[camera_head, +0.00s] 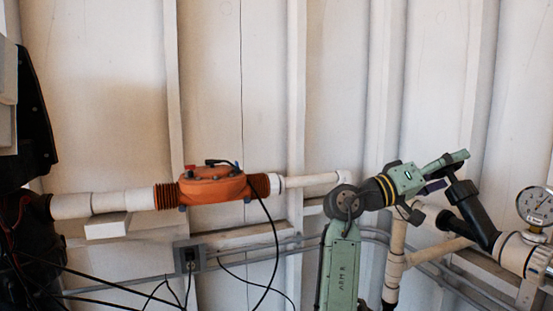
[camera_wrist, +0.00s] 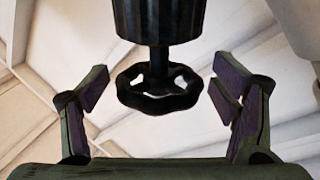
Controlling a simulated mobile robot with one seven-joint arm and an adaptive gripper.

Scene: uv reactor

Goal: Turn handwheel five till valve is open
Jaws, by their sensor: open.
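A black handwheel (camera_wrist: 158,88) with an open spoked rim hangs on a short stem below a dark ribbed valve body (camera_wrist: 158,18) in the wrist view. In the head view my gripper (camera_head: 446,173) is at the right, at the upper end of a black slanted valve (camera_head: 474,216). The wheel is mostly hidden by my gripper there. No number shows on the wheel.
A pressure gauge (camera_head: 536,206) stands right of the valve on white pipework (camera_head: 518,252). An orange unit (camera_head: 213,187) sits on a pipe at the left, with black cables hanging below. A grey box (camera_head: 189,257) is on the wall. The upper wall area is clear.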

